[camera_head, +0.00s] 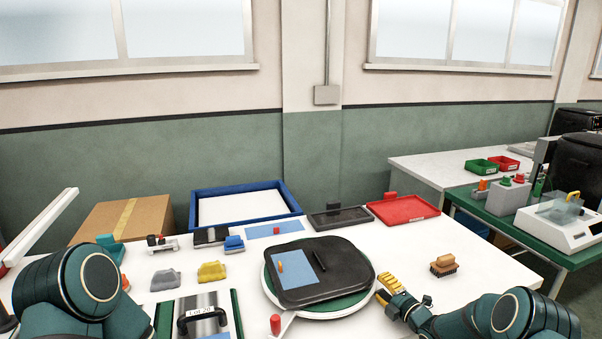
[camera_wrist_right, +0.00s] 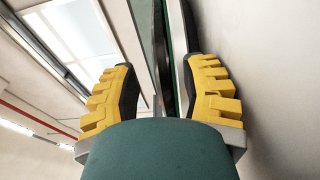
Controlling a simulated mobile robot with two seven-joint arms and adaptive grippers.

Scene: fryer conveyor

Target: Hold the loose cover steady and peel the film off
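A black cover (camera_head: 341,262) with rounded corners lies on a round turntable with a green top (camera_head: 345,302). A blue film (camera_head: 296,262) with an upright orange tab (camera_head: 281,267) is on the cover's left part, and a dark handle-like bar (camera_head: 320,261) is to its right. My right gripper (camera_head: 386,289) is at the right edge of the turntable. Its yellow fingers stand wide apart in the right wrist view (camera_wrist_right: 162,95), with dark and green edges showing between and beyond them; I cannot tell whether they touch. My left arm shows at the lower left, but its gripper does not.
A brush (camera_head: 444,265) stands right of my right gripper. A red knob (camera_head: 275,325) is at the turntable's front left. A metal plate with a black handle (camera_head: 203,316), grey and yellow blocks (camera_head: 212,271), and a blue-rimmed tray (camera_head: 240,221) lie left and behind. The table's right part is mostly clear.

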